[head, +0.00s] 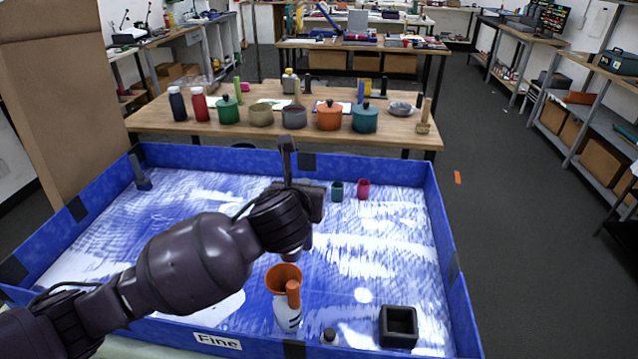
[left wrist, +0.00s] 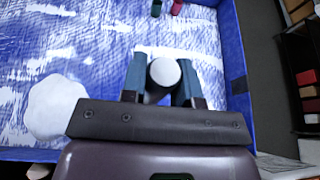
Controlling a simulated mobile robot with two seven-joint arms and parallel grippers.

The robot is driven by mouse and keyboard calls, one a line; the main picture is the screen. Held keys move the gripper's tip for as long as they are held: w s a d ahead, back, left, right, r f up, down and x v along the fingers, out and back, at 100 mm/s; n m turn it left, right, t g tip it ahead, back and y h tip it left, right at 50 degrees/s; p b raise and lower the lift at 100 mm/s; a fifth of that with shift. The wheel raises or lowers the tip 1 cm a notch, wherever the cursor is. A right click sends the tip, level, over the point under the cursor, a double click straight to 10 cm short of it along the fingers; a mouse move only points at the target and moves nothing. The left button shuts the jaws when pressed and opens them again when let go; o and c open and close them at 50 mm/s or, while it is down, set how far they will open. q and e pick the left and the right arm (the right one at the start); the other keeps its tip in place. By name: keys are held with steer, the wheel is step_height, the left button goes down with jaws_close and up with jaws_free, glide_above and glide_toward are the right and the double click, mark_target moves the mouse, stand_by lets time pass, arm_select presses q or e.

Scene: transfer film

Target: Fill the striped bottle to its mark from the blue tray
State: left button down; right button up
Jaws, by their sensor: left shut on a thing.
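The blue tray (head: 452,255) holds streaked white and blue material. The striped bottle (head: 288,318) stands upright near the tray's front wall, with an orange funnel (head: 284,273) at its top. An orange upright piece partly covers the bottle; the fill mark is too small to read. My left gripper (left wrist: 163,66) is shut on a small round thing (left wrist: 164,75) with a pale top; what it is I cannot tell. In the head view this gripper is above the tray, behind the funnel, and the held thing is mostly hidden by my arm. My right gripper is not in view.
In the tray are a black square holder (head: 398,328), a small dark-topped piece (head: 329,337), a teal cup (head: 337,191) and a crimson cup (head: 363,188). A dark tool (head: 141,174) stands at the far left corner. A wooden table (head: 415,135) with pots stands behind.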

arm_select(q)
steer(key=s+a+f+n+t+h+b, duration=0.1)
steer(key=s+a+f+n+t+b, duration=0.4)
steer(key=a+b, duration=0.5)
steer(key=s+n+t, duration=0.2)
steer(key=s+t, duration=0.1)
steer(key=shift+a+h, duration=0.3)
steer(key=shift+h, duration=0.1)
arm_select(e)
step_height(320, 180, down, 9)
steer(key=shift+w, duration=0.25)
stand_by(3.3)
arm_select(q)
steer(key=shift+s+a+f+n+t+b, duration=0.1)
steer(key=shift+s+f+n+t+b, duration=0.05)
steer(key=shift+n+t+b, duration=0.2)
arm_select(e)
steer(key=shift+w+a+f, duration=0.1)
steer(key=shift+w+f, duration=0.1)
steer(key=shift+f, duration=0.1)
